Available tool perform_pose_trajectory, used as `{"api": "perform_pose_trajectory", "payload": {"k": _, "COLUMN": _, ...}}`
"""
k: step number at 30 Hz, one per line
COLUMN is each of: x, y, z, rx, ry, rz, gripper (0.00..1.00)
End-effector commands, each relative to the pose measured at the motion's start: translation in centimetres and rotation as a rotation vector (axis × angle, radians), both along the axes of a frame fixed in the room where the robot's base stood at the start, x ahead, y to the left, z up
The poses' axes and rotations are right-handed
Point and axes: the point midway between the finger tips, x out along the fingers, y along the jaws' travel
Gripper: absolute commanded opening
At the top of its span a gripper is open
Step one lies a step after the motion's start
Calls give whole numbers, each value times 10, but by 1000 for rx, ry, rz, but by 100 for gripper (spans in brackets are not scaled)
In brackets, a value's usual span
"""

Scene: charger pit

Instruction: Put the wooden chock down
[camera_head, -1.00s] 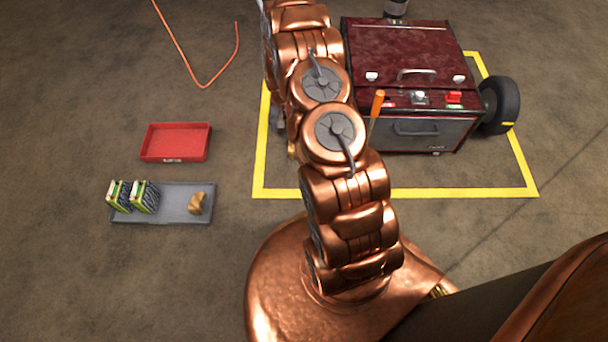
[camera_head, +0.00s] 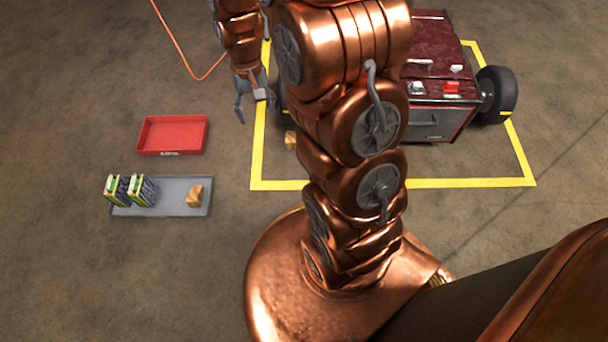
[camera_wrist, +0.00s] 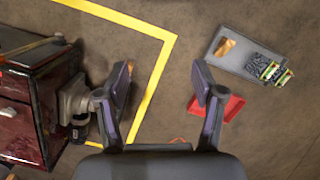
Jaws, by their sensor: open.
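One wooden chock (camera_head: 290,140) sits on the floor inside the yellow outline, at the left side of the dark red machine, partly hidden by my arm. A second wooden chock (camera_head: 194,195) rests at the right end of the grey tray (camera_head: 172,207); it also shows in the wrist view (camera_wrist: 225,47). My gripper (camera_head: 254,106) is open and empty, above the floor to the left of the machine and apart from the chocks. In the wrist view its two fingers (camera_wrist: 162,82) are spread wide with bare floor and yellow line between them.
The dark red machine (camera_head: 440,75) with a black wheel (camera_head: 497,95) stands inside the yellow floor line (camera_head: 400,184). A red tray (camera_head: 172,136) is empty. Several green-and-black packs (camera_head: 141,190) stand on the grey tray. An orange cable (camera_head: 175,45) lies at the upper left.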

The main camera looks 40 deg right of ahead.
Motion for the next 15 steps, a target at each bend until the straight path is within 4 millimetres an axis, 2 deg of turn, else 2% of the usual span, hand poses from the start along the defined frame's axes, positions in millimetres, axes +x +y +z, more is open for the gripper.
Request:
{"api": "perform_pose_trajectory", "payload": {"k": 1, "x": -12, "y": 6, "z": 11, "rx": 0, "ry": 5, "rz": 17, "gripper": 68}}
{"api": "perform_pose_trajectory", "payload": {"k": 6, "x": -53, "y": 23, "z": 43, "rx": 3, "ry": 26, "rz": 70, "gripper": 68}}
{"api": "perform_pose_trajectory", "payload": {"k": 11, "x": -94, "y": 36, "z": 67, "rx": 4, "ry": 48, "rz": 118, "gripper": 68}}
{"api": "perform_pose_trajectory", "payload": {"k": 15, "x": -134, "y": 45, "z": 84, "rx": 4, "ry": 73, "rz": 158, "gripper": 68}}
